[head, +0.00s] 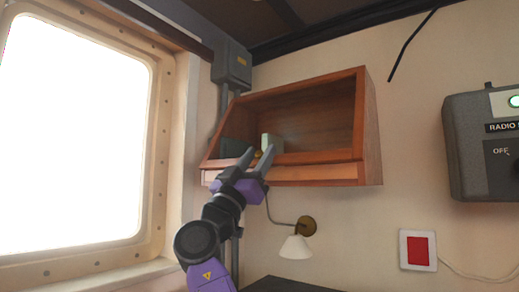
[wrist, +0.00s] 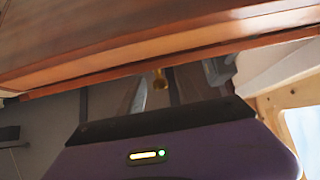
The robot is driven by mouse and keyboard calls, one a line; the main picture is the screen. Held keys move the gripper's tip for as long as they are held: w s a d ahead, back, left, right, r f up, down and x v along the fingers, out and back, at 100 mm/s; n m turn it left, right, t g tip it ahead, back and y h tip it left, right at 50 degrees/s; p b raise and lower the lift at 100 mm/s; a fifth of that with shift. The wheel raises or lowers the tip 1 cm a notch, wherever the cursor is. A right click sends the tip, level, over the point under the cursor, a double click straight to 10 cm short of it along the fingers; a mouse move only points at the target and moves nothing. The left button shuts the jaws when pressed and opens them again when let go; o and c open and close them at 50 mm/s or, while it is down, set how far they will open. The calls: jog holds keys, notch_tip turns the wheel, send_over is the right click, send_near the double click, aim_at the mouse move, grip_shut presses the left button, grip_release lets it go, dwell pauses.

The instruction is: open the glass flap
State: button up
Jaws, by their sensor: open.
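The glass flap (head: 318,156) is the sloping, wood-framed front of a wooden wall cabinet (head: 371,130). It appears shut, with its lower rail along the cabinet's bottom front. A small brass knob (wrist: 160,80) shows at the wooden edge in the wrist view; in the head view it is a yellowish spot (head: 258,154) between the fingers. My gripper (head: 259,151) is open in front of the lower rail, left of its middle. In the wrist view its fingers (wrist: 178,84) point toward the wood, one on each side of the knob. I cannot tell whether they touch it.
A pale green item (head: 271,142) and dark items stand inside the cabinet. A wall lamp (head: 296,245) hangs just below it. A bright window (head: 75,135) is at left, a grey radio box (head: 470,150) at right.

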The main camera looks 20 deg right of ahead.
jog(key=shift+w+d+r, duration=0.15)
jog(key=shift+r, duration=0.05)
grip_shut()
dwell(1.4)
